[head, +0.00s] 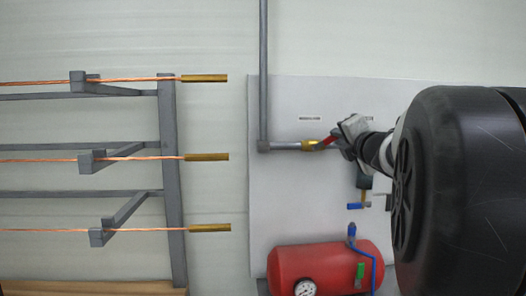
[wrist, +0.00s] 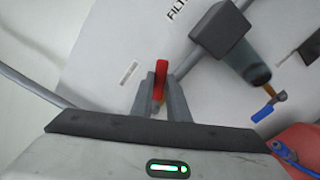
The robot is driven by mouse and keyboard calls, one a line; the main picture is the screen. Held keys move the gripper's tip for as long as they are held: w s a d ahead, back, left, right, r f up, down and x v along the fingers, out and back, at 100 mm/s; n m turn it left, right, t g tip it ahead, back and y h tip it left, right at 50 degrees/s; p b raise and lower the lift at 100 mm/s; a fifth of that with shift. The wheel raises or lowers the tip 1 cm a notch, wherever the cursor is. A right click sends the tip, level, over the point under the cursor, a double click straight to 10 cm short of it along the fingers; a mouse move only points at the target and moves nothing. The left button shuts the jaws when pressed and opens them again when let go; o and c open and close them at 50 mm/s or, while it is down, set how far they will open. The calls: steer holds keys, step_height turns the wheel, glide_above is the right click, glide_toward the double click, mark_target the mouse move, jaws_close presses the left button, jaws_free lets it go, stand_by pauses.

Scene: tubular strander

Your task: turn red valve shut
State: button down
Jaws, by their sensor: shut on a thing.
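The red valve handle (head: 329,140) sits on a brass valve body (head: 313,146) at the end of a grey pipe on the white panel. In the wrist view the red handle (wrist: 161,68) stands up between the two fingers. My gripper (head: 345,138) is shut on the handle; it also shows in the wrist view (wrist: 160,90). The handle's lower part and most of the valve body are hidden by the fingers in the wrist view. In the head view the handle slants up to the right from the brass body.
A red tank (head: 325,268) with a gauge stands below the panel. A blue-handled valve (head: 357,206) hangs below a dark filter unit (wrist: 222,34). Copper strands on a grey rack (head: 172,180) lie to the left.

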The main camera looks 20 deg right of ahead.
steer(key=w+a+r+n+b, duration=0.1)
steer(key=a+r+n+b, duration=0.2)
steer(key=n, duration=0.9)
steer(key=shift+w+a+r+b, duration=0.15)
steer(key=shift+a+b, duration=0.9)
steer(key=shift+a, duration=0.15)
steer(key=c, duration=1.7)
jaws_free()
